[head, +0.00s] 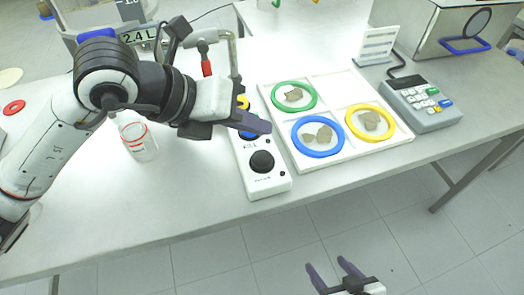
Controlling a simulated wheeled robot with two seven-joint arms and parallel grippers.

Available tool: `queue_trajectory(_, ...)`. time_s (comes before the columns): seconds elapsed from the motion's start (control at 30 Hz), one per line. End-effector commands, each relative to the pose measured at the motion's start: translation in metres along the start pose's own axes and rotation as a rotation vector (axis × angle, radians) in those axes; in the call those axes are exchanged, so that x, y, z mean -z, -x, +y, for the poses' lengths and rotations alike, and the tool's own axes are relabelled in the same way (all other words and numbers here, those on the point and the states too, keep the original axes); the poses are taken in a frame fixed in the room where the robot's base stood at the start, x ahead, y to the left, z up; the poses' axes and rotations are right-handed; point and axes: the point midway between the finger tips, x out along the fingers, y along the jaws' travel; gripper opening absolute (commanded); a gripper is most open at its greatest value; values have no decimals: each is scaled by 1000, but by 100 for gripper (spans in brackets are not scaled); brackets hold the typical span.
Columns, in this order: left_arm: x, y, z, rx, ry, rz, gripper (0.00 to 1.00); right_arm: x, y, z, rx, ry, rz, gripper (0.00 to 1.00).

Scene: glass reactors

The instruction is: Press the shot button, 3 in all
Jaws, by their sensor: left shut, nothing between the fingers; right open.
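A white control box (266,185) stands on the bench in the middle of the head view. It carries a large black round button (262,161) at its near end, with small print I cannot read. Further back on it are a blue button (248,135) and a yellow button (243,102), both partly covered by my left gripper. My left gripper (256,124) is shut and empty, with its fingers over the box just behind the black button; I cannot tell whether it touches anything. My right gripper (337,271) is open and empty, in front of the bench edge over the floor.
A white tray (340,90) with green, blue and yellow rings around brownish pieces lies right of the box. A keypad device (422,103) stands further right. A glass beaker (139,142) stands left, beneath my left arm. A metal pipe with a red handle (207,66) rises behind.

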Motion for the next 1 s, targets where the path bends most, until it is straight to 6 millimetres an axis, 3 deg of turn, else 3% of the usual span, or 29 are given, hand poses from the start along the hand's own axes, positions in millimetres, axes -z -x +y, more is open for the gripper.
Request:
queue_trajectory(0.37,0,0,0,0,0,0,0,0,0,0,0,0,0,60)
queue_trajectory(0.7,0,0,0,0,0,0,0,0,0,0,0,0,-1,2)
queue_trajectory(1.0,0,0,0,0,0,0,0,-1,0,0,0,0,-1,0)
